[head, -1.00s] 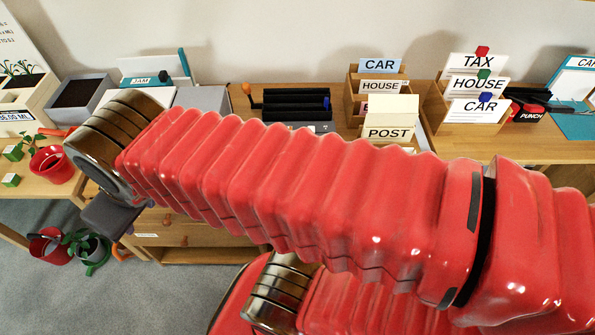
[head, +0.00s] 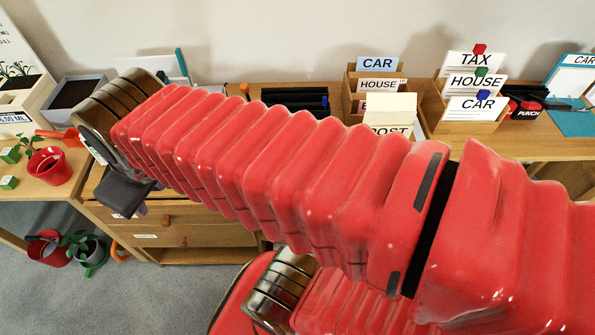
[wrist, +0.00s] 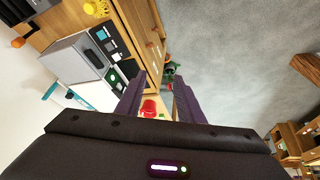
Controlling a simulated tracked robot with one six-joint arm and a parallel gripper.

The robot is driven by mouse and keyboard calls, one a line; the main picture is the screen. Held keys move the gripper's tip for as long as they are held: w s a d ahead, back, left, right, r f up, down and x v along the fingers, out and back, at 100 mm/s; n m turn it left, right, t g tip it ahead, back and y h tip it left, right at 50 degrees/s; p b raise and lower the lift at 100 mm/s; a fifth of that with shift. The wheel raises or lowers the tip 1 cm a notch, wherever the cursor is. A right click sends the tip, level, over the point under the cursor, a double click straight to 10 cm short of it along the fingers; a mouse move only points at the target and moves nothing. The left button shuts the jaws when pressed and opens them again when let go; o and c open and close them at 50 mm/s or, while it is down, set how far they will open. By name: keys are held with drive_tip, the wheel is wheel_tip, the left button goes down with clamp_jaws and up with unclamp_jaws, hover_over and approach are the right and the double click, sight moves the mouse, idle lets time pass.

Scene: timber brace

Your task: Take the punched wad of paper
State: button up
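I cannot make out punch holes in any paper, so I cannot tell which is the punched wad. In the head view a pale block of paper (head: 391,103) stands behind the POST label, partly hidden by my arm. Cards marked TAX, HOUSE and CAR (head: 476,106) stand in the right wooden sorter. A black and red punch (head: 527,109) is right of them. My gripper (head: 124,192) is at the left, over the desk's front edge, far from these papers. In the wrist view my gripper (wrist: 159,80) is open, its two fingers apart with nothing held between them.
A red pot (head: 49,166) stands on the left table, with a red bucket (head: 47,248) on the floor below. A grey box (wrist: 74,60) shows in the wrist view. A black rack (head: 295,100) stands at the back. Grey floor is free in front of the drawers.

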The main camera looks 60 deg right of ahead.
drive_tip(key=s+d+f+n+g, duration=0.1)
drive_tip(key=d+f+n+g, duration=0.2)
drive_tip(key=d, duration=1.5)
drive_tip(key=s+d+f, duration=0.2)
drive_tip(key=s+d, duration=0.2)
drive_tip(key=d, duration=0.1)
drive_tip(key=s+d+f+n+g, duration=0.1)
drive_tip(key=s+d+f, duration=0.2)
drive_tip(key=s+d, duration=0.1)
drive_tip(key=s+d+f+n+g, duration=0.1)
drive_tip(key=s+d+f, duration=0.1)
drive_tip(key=s+d, duration=0.2)
drive_tip(key=shift+d+f+y, duration=0.15)
drive_tip(key=shift+d+y, duration=0.15)
drive_tip(key=shift+d, duration=1.15)
drive_tip(key=shift+w, duration=0.1)
drive_tip(key=shift+a+f, duration=0.1)
wheel_tip(320, 180, down, 8)
drive_tip(key=shift+f, duration=0.25)
